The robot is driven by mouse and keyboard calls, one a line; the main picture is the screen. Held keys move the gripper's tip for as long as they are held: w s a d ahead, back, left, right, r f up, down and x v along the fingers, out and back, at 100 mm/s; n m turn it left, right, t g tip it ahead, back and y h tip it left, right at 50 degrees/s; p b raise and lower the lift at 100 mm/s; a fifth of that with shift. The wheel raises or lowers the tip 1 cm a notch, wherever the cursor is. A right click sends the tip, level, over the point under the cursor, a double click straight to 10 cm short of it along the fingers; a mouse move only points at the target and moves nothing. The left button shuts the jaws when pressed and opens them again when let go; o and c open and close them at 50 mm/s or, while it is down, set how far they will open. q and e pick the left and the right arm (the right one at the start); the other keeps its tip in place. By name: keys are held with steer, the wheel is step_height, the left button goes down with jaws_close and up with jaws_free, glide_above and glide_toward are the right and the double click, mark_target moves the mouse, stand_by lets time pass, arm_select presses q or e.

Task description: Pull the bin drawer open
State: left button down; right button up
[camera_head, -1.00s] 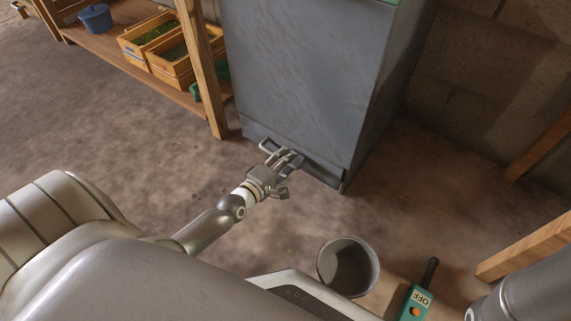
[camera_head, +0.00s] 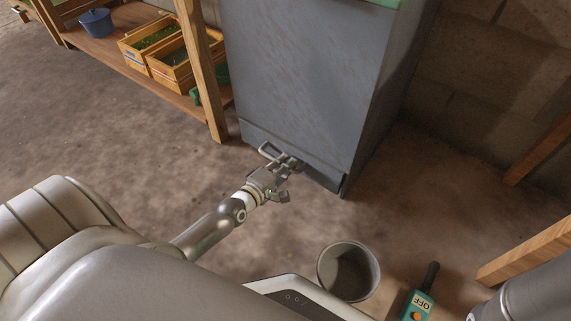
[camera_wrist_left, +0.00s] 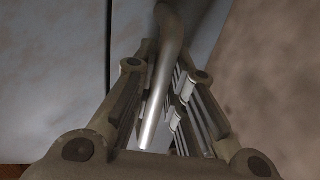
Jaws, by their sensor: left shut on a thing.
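The bin drawer (camera_head: 322,176) is the low front panel at the foot of a tall grey metal cabinet (camera_head: 300,75). It looks flush or nearly flush with the cabinet; I cannot tell if it stands out slightly. Its metal bar handle (camera_head: 266,148) sticks out in front. My left gripper (camera_head: 286,163) is at the handle, shut on it. In the left wrist view the handle bar (camera_wrist_left: 165,75) runs between the two fingers, with the grey panel behind. The fingers hide part of the handle. My right gripper is out of view.
A grey bucket (camera_head: 348,270) stands at lower centre right, beside a teal device marked OFF (camera_head: 418,303). A wooden shelf (camera_head: 125,62) with crates (camera_head: 185,70) and a blue pot (camera_head: 96,22) is at upper left. The floor (camera_head: 130,165) before the drawer is clear.

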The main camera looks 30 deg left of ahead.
arm_select(q)
steer(key=f+p+v, duration=0.2)
steer(key=p+v, duration=0.1)
steer(key=v, duration=0.7)
steer(key=s+f+p+v, duration=0.1)
steer(key=f+p+v, duration=0.1)
steer(key=v, duration=0.9)
steer(key=shift+f+p, duration=0.15)
steer(key=shift+p, duration=0.7)
steer(key=c, duration=1.5)
jaws_free()
steer(key=shift+w+a, duration=0.15)
steer(key=shift+o, duration=0.2)
steer(key=v, duration=0.7)
steer(key=shift+s, duration=0.3)
